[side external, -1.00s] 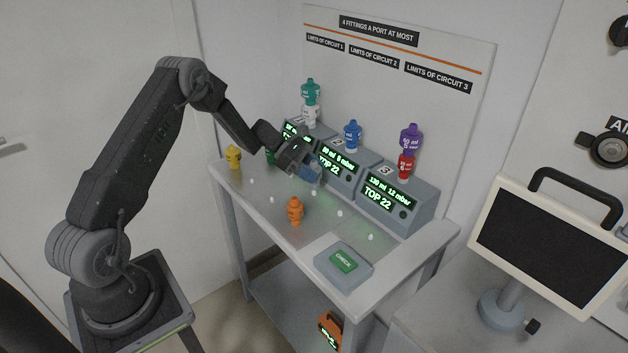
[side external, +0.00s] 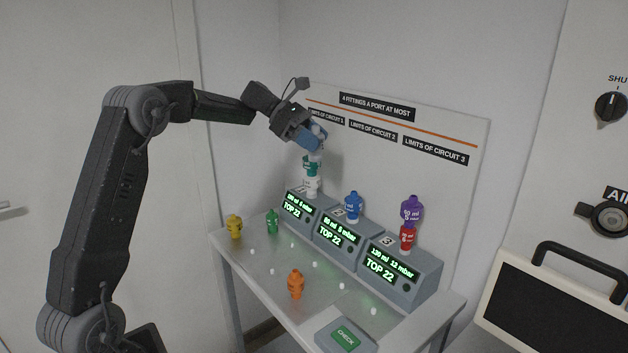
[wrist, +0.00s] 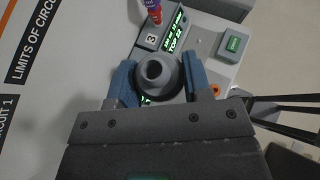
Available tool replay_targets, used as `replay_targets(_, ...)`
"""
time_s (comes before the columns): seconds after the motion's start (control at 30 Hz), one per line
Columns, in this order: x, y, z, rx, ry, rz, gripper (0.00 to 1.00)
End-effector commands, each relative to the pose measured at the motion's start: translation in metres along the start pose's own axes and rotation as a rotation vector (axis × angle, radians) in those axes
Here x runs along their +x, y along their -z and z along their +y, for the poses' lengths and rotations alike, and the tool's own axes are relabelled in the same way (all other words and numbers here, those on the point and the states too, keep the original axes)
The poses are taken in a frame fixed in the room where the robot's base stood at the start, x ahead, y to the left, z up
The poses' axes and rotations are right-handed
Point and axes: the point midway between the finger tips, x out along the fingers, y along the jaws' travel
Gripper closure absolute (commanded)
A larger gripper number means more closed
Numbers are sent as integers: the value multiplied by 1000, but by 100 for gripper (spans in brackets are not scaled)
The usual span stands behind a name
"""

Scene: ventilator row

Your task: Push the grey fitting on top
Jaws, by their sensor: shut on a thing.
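My gripper (side external: 313,143) has blue fingers and is shut on the grey fitting, at the upper left of the wall board. In the wrist view the grey fitting (wrist: 158,76), a round piece with a hole in its top, sits between the fingers. In the side view only a pale part of it (side external: 316,156) shows below the fingers. It is directly above the teal fitting (side external: 310,169), which stands on a white fitting (side external: 312,188) at port 1. I cannot tell whether grey and teal touch.
Port 2 bears a blue fitting (side external: 352,207). Port 3 bears a purple fitting (side external: 411,211) on a red one (side external: 408,238). Yellow (side external: 235,227), green (side external: 272,222) and orange (side external: 296,284) fittings stand on the table. A check button (side external: 346,336) is at the front.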

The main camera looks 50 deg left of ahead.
Motion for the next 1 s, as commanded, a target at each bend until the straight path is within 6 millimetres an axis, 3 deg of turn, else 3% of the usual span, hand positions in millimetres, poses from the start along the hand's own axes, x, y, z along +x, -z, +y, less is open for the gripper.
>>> replay_targets(0.1,-15,-24,0,4,-2,0,98)
replay_targets(0.27,-30,-48,1,3,-2,1,98)
replay_targets(0.63,48,-79,21,-99,-161,-1,98)
replay_targets(0.9,133,-134,29,-219,-365,-2,98)
replay_targets(1.0,152,-150,28,-249,-416,-2,98)
